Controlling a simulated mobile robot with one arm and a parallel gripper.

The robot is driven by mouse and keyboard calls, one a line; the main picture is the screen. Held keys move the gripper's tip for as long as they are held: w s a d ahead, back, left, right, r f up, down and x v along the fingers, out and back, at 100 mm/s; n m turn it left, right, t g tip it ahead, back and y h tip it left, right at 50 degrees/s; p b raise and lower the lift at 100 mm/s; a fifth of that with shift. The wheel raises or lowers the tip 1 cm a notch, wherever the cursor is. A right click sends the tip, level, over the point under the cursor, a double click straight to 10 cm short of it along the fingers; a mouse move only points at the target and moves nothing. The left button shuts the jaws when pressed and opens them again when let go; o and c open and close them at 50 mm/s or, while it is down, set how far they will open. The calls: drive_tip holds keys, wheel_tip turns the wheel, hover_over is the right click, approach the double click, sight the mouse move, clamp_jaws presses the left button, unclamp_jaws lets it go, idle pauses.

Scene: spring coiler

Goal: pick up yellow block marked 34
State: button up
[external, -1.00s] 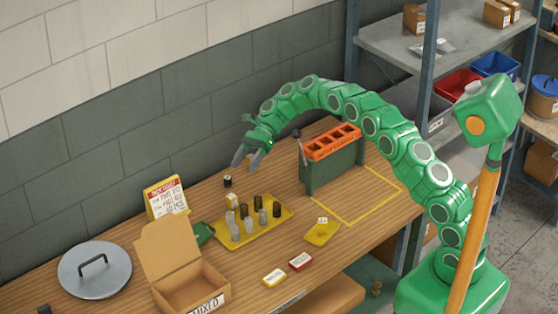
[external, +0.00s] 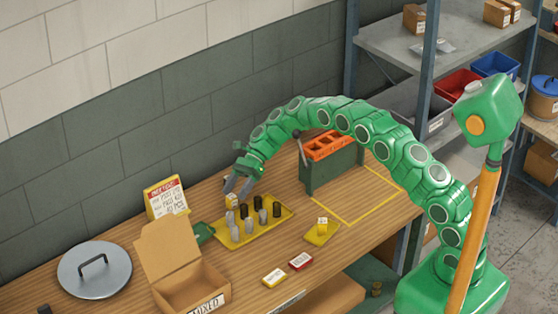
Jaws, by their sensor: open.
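A small yellow block with a pale top (external: 231,201) stands at the left back part of the yellow tray (external: 279,222). A second small yellow block (external: 322,224) sits on a small yellow plate (external: 316,236) to the right. Any number on either block is too small to read. My gripper (external: 238,190) is open, fingers pointing down, just above and behind the block at the tray. I cannot tell whether the fingers touch it. Nothing shows held between them.
Several grey and black cylinders (external: 249,224) stand on the tray close to the block. An orange-topped green fixture (external: 333,165) stands to the right. An open cardboard box (external: 190,285), a round grey lid (external: 94,270) and a sign (external: 166,196) are at left.

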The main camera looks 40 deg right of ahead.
drive_tip(key=shift+s+a+f, duration=0.1)
drive_tip(key=shift+a+f, duration=0.15)
drive_tip(key=shift+a, duration=0.25)
drive_tip(key=c, duration=1.2)
